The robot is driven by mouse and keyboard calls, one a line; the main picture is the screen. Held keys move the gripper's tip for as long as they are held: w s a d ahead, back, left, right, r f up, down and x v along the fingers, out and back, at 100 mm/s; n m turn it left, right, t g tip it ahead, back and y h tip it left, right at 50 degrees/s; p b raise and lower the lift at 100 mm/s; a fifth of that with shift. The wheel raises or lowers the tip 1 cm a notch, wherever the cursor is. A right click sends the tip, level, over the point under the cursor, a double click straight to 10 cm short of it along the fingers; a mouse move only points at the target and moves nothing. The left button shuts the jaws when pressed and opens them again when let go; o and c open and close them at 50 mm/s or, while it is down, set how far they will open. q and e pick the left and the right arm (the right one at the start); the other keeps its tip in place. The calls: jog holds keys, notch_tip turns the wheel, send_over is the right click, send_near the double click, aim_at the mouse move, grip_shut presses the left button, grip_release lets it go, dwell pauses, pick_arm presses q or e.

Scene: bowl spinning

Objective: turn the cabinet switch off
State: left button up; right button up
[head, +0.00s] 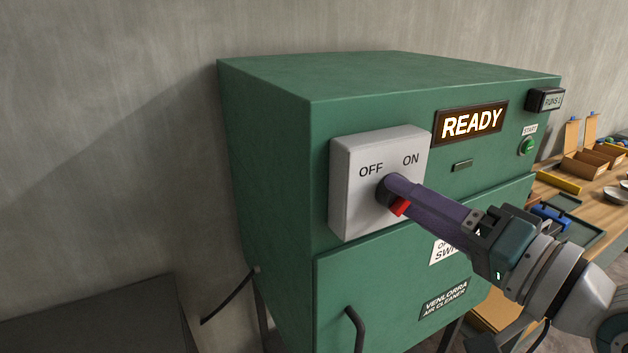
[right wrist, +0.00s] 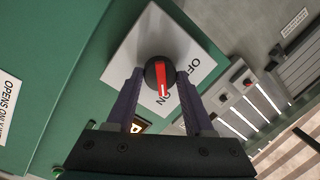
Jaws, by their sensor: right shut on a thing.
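The cabinet switch is a round black knob with a red bar (head: 402,207) on a pale grey plate (head: 350,200) marked OFF and ON, on the green cabinet (head: 275,150). My right gripper (head: 390,187) reaches in from the right and hides much of the knob. In the right wrist view, its purple fingers (right wrist: 160,74) stand either side of the knob (right wrist: 149,73) and are shut on it. There, the red bar's white-marked end points toward the ON label. My left gripper is not in view.
A lit READY sign (head: 472,123) and a green START button (head: 526,146) are on the cabinet front. A door with a dark handle (head: 355,328) is below the switch. A wooden bench (head: 600,208) with trays and bins stands at the right.

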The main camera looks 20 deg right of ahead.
grip_shut()
jog(key=shift+r+n+p, duration=0.1)
jog(key=shift+n+p, duration=0.2)
jog(key=shift+a+r+n+g+h+p, duration=0.15)
jog(key=shift+n+h+p, duration=0.25)
jog(key=shift+n+p, duration=1.5)
jog(key=shift+d+f+n+g+h+p, duration=0.1)
jog(key=shift+n+g+h+p, duration=0.25)
jog(key=shift+n, duration=3)
jog(key=shift+a+r+n+h+p, duration=0.1)
jog(key=shift+n+h+p, duration=0.65)
jog(key=shift+n, duration=1.9)
